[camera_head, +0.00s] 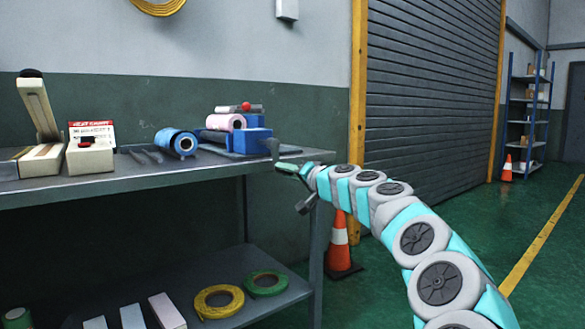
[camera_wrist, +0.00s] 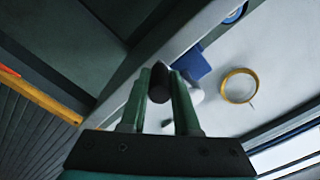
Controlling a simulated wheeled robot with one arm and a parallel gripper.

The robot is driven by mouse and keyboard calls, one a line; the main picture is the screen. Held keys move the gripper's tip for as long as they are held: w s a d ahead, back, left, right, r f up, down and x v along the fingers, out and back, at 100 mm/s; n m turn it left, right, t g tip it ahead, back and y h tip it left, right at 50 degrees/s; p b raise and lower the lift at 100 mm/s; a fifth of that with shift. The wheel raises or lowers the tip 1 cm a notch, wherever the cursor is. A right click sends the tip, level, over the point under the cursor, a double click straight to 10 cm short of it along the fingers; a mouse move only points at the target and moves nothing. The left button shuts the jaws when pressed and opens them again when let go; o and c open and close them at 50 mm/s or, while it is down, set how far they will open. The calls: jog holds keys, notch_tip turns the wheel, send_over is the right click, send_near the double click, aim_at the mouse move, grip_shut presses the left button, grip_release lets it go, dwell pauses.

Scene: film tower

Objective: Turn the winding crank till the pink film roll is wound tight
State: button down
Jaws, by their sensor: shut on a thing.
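The pink film roll (camera_head: 226,122) sits on a blue winding stand (camera_head: 252,139) near the right end of the workbench. The winding crank (camera_head: 272,147) shows as a dark grey arm to the right of the stand, at the bench edge. My gripper (camera_head: 284,167) reaches in from the right, at the lower end of this crank. In the wrist view its green fingers (camera_wrist: 158,90) are shut around the dark crank knob (camera_wrist: 159,75). The grip is partly hidden in the head view, and I cannot tell how tight the film is.
A blue roll (camera_head: 178,142) and a lever sealer (camera_head: 42,115) stand left on the bench (camera_head: 120,182). Yellow (camera_head: 219,314) and green (camera_head: 265,284) tape rolls lie on the lower shelf. An orange cone (camera_head: 340,250) stands beside the bench. Open green floor lies to the right.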

jog(key=s+a+r+m+p, duration=0.3)
jog(key=m+p, duration=0.6)
jog(key=m, duration=0.4)
jog(key=shift+s+a+r, duration=0.35)
jog(key=shift+s+a, duration=0.1)
jog(key=shift+a, duration=0.9)
jog(key=c, duration=0.7)
grip_release()
jog(key=shift+o, duration=0.2)
jog(key=shift+f, duration=0.1)
